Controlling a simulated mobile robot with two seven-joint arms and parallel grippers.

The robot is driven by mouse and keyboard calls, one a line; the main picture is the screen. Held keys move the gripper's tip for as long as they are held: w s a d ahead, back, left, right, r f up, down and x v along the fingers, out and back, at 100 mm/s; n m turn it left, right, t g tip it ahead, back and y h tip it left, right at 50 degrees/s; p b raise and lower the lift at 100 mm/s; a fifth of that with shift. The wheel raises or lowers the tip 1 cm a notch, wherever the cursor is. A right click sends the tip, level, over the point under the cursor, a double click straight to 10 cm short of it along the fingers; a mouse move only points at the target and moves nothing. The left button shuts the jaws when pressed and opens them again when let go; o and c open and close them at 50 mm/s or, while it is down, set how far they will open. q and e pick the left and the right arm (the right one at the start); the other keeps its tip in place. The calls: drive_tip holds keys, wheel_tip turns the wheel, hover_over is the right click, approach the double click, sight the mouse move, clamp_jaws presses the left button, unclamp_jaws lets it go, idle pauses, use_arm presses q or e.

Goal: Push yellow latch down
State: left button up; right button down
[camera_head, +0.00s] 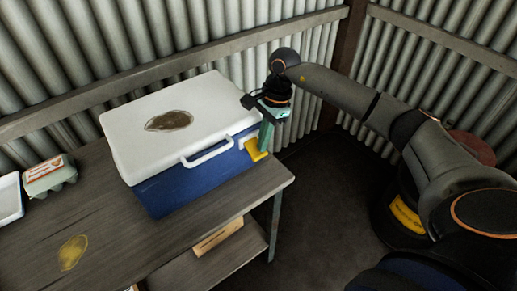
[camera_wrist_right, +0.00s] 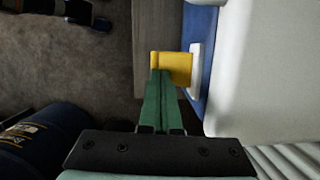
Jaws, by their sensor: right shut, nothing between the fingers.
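A blue cooler (camera_head: 190,185) with a white lid (camera_head: 180,95) stands on the wooden table. The yellow latch (camera_head: 256,150) is on the cooler's right side, near the front corner; it also shows in the wrist view (camera_wrist_right: 178,66), beside a white piece on the cooler. My right gripper (camera_head: 265,146) reaches down beside the cooler with its green fingers shut and empty. In the wrist view the fingertips (camera_wrist_right: 160,72) are at the latch's lower left edge, overlapping it in the picture; I cannot tell whether they touch. My left gripper is in neither view.
The grey table (camera_head: 105,225) has free room in front of the cooler. An egg carton (camera_head: 50,175) and a white tray (camera_head: 9,198) are at the left. Corrugated walls close off the back and right.

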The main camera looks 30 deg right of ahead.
drive_tip(key=d, duration=0.1)
drive_tip(key=d+r, duration=0.1)
drive_tip(key=d, duration=0.1)
drive_tip(key=shift+r, duration=0.1)
drive_tip(key=b+v, duration=0.1)
drive_tip(key=v, duration=1.1)
drive_tip(key=shift+r, duration=0.3)
drive_tip(key=shift+d, duration=0.1)
